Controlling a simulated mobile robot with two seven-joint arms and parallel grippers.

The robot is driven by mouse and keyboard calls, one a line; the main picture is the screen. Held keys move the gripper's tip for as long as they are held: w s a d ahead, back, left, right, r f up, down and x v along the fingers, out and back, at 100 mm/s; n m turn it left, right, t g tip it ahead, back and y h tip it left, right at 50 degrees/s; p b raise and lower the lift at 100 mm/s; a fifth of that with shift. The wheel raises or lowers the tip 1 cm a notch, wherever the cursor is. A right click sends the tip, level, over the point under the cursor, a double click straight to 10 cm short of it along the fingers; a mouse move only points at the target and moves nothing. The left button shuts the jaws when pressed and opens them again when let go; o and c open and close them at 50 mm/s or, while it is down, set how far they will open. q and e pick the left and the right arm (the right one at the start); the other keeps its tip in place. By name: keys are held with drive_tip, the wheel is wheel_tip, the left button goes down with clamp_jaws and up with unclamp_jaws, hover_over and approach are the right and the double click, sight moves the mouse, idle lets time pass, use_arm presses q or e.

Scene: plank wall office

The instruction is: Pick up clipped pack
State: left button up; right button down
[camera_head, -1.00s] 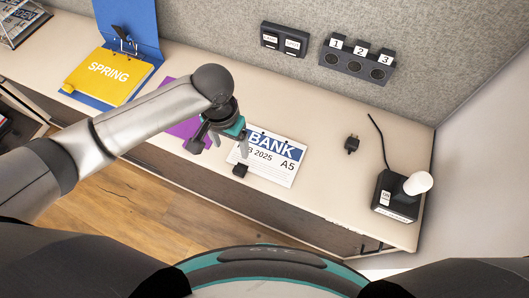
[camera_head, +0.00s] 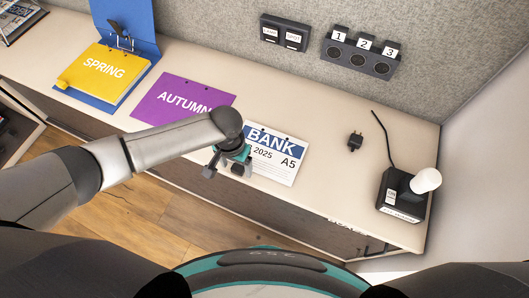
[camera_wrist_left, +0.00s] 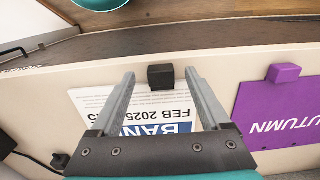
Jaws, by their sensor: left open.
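The clipped pack is a white paper stack with a blue BANK band (camera_head: 281,165), lying flat on the desk; a black clip sits at its front edge. In the left wrist view, the pack (camera_wrist_left: 90,97) is upside down, and the black clip (camera_wrist_left: 161,77) lies between the fingertips in the picture. My left gripper (camera_head: 226,172) is open and empty over the pack's front left part, hiding some of it. In the wrist view its fingers (camera_wrist_left: 160,82) point toward the clip edge; contact cannot be told. My right gripper is not in view.
A black plug (camera_head: 355,141) and a black device with a white knob (camera_head: 402,196) stand right. The desk's front edge is close.

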use_arm(q)
drive_tip(key=shift+f, duration=0.8)
drive_tip(key=shift+c, duration=0.2)
drive_tip(key=shift+a, duration=0.1)
clamp_jaws()
